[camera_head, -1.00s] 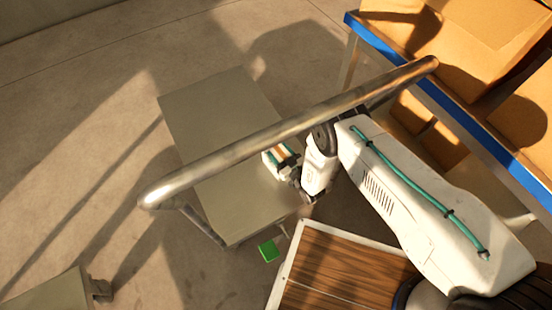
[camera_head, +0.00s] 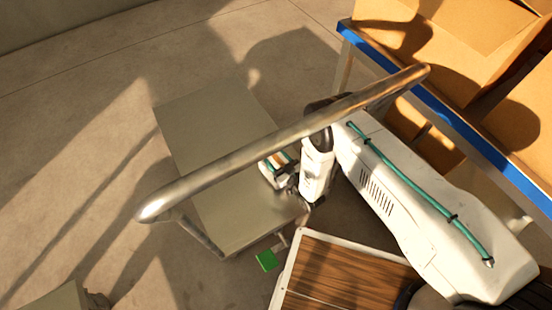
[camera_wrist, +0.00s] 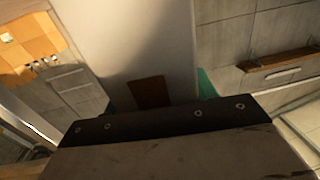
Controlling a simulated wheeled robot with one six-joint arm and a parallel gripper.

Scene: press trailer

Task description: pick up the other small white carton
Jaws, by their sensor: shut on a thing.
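A small white carton (camera_head: 268,174) with brown and green markings is at my gripper (camera_head: 287,180) in the head view. My gripper is shut on it, above the right side of the grey trolley deck (camera_head: 205,125). In the wrist view the carton (camera_wrist: 135,45) fills the middle as a large pale face, with a brown patch and green edges. The dark bolted part of my gripper crosses below it. The arm and the trolley's handle partly hide the grip. I cannot tell whether the carton touches the deck. No second small white carton is clear.
The trolley's thick metal handle (camera_head: 230,155) runs diagonally over the deck, close to my arm. A blue-edged table (camera_head: 450,115) with large cardboard boxes (camera_head: 465,40) stands at the right. A green piece (camera_head: 266,260) is by the deck's near corner. The floor at left is open.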

